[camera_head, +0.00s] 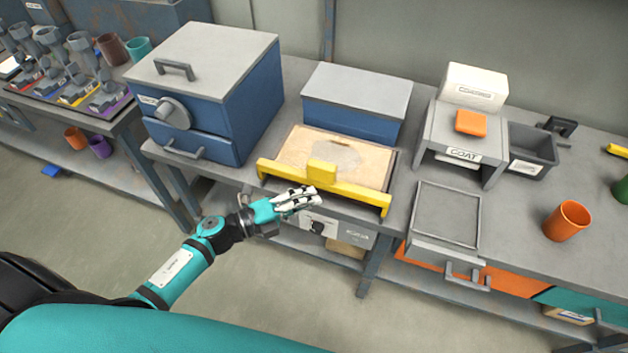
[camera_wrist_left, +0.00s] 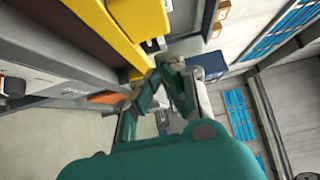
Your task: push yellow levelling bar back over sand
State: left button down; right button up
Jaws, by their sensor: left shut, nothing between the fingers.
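The yellow levelling bar (camera_head: 345,195) lies across the front edge of the sand tray, with a raised block at its middle. It also shows in the left wrist view (camera_wrist_left: 105,32). The sand (camera_head: 330,150) fills the tray behind the bar and has a greyish round patch near its middle. My left gripper (camera_head: 312,196) is shut and empty, at the front of the bar just below its middle block. In the left wrist view its fingertips (camera_wrist_left: 168,60) are close to the bar; I cannot tell whether they touch it. My right gripper is not in view.
A blue cabinet (camera_head: 235,95) stands left of the tray and a blue box (camera_head: 355,120) behind it. Open floor lies in front.

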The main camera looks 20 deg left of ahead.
aim_at(333, 179)
pick_arm(q)
jog(key=w, duration=0.4)
jog(key=shift+p, duration=0.3)
jog(key=shift+d, duration=0.1)
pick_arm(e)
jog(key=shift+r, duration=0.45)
